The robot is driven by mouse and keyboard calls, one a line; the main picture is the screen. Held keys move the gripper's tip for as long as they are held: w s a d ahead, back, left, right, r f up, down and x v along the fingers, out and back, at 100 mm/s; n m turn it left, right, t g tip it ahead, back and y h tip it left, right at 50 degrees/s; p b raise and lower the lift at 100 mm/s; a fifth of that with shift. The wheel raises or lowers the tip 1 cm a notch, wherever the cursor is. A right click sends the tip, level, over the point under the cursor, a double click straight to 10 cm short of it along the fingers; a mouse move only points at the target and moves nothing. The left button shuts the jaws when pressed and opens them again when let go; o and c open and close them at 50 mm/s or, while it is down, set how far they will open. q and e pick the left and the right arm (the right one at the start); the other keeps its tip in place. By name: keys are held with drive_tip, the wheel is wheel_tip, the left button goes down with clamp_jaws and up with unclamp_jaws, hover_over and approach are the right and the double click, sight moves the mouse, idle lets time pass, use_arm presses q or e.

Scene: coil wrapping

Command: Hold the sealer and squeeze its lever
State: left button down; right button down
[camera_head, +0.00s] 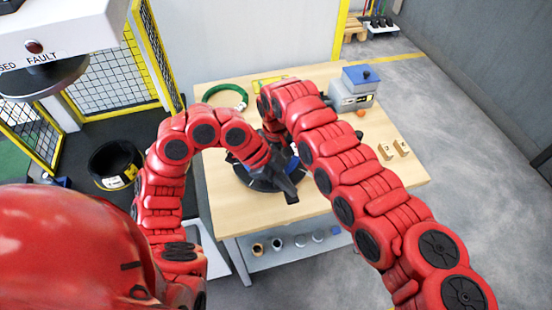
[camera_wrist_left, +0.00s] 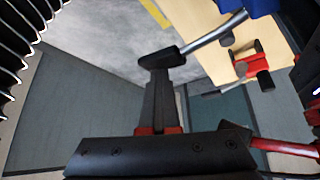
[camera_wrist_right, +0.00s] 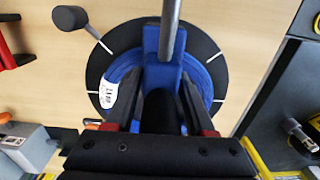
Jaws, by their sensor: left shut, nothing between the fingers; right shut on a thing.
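The sealer's blue body (camera_wrist_right: 165,72) shows in the right wrist view between the fingers of my right gripper (camera_wrist_right: 166,100), which is shut on it. A grey metal bar (camera_wrist_right: 171,25) runs up from it. Below is a blue coil (camera_wrist_right: 122,70) with a white label on a black disc (camera_wrist_right: 100,60). My left gripper (camera_head: 288,188) is shut and empty over the disc's near edge (camera_head: 254,182). In the left wrist view, a metal lever (camera_wrist_left: 212,35) with a dark end lies at its fingertips (camera_wrist_left: 158,78); I cannot tell whether they touch. My right arm mostly hides its gripper in the head view.
On the wooden table (camera_head: 400,185) are a green ring (camera_head: 226,95), a grey box with a blue lid (camera_head: 352,90) and small wooden blocks (camera_head: 386,151). A shelf below holds several small items (camera_head: 277,243). A yellow-framed fence (camera_head: 95,80) stands at the left.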

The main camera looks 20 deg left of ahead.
use_arm(q)
drive_tip(key=shift+w+a+f, duration=0.1)
drive_tip(key=shift+a+f, duration=0.05)
drive_tip(key=shift+f, duration=1.6)
use_arm(e)
drive_tip(key=shift+s, duration=0.1)
use_arm(q)
drive_tip(key=shift+w+r, duration=0.1)
drive_tip(key=shift+r, duration=2.35)
drive_tip(key=shift+r, duration=2.5)
